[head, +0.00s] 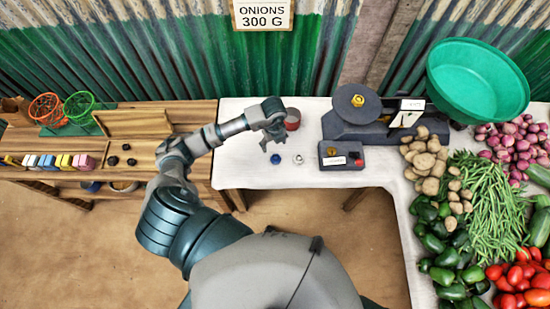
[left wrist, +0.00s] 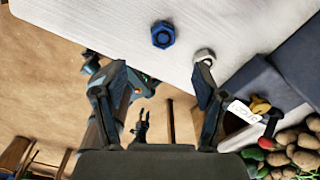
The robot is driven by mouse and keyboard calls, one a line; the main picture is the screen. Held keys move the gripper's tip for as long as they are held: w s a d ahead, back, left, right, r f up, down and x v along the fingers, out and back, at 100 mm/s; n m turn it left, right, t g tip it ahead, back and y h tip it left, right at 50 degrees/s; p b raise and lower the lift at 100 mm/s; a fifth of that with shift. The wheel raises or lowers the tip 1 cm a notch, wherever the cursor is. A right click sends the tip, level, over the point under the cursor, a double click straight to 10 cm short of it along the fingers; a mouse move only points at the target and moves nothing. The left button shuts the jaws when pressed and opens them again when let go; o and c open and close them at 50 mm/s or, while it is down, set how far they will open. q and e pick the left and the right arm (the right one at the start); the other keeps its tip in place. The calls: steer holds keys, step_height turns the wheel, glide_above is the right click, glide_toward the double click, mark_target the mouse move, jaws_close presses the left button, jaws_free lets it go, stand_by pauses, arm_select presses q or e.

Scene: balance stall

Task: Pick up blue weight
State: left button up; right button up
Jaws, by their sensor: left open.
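The blue weight (head: 276,158) is a small hex nut lying on the white tabletop near its front edge. In the left wrist view the blue weight (left wrist: 163,35) lies beyond the fingertips, clear of both. My left gripper (head: 272,141) is above and just behind it in the head view, empty. In the left wrist view my left gripper (left wrist: 158,78) has its fingers spread wide. A silver weight (head: 298,159) lies just right of the blue one; it shows by the right fingertip (left wrist: 204,56). A dark forked part low in the wrist view may be my right gripper; its jaws are unclear.
A dark balance scale (head: 356,128) and a small box (head: 343,156) stand right of the weights. A reddish round tin (head: 292,119) is behind my gripper. Vegetables fill the right side; a wooden shelf (head: 150,106) with colored blocks is at left.

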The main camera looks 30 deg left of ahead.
arm_select(q)
glide_above(276, 158)
step_height(276, 158, down, 6)
steer(key=shift+a+f, duration=0.1)
steer(key=shift+a, duration=0.05)
step_height(276, 158, down, 5)
steer(key=shift+f, duration=0.1)
jaws_close()
